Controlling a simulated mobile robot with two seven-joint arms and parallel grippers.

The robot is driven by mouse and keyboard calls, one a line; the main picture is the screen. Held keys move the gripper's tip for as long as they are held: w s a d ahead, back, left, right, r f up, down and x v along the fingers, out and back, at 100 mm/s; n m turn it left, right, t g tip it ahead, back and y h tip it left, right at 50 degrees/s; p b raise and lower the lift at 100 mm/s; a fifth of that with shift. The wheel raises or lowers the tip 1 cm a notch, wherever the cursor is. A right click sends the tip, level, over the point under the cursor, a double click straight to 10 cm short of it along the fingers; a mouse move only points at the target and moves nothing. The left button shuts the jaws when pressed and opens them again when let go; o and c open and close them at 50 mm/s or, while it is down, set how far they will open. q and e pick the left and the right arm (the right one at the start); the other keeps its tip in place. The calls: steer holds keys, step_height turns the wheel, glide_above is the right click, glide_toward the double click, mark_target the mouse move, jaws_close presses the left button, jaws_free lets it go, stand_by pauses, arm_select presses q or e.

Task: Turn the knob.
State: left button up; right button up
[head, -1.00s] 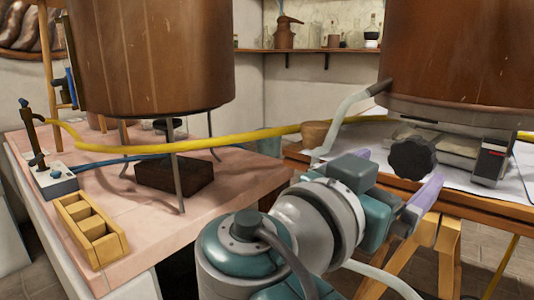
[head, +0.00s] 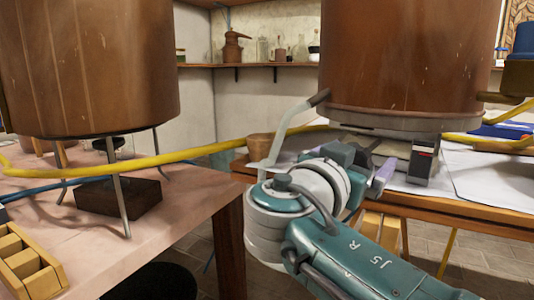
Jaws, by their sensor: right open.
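The black knob is not clearly visible. My right gripper (head: 373,160) covers the place at the front of the burner (head: 421,160) where the knob sits. The burner stands under the large copper vessel (head: 400,65) on the right table. My right gripper is open, with one pale purple finger showing toward the burner. I cannot tell whether its fingers are around the knob or touch it. My left gripper is not in view.
A grey pipe (head: 285,132) and a yellow hose (head: 200,151) run left of my right gripper. A second copper vessel (head: 85,65) stands over a dark block (head: 118,196) on the left table. A wooden tray (head: 28,262) lies at its edge. White papers (head: 490,180) cover the right table.

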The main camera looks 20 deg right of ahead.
steer(key=shift+c, duration=0.4)
steer(key=c, duration=1.2)
steer(key=shift+c, duration=0.2)
steer(key=shift+n, duration=0.4)
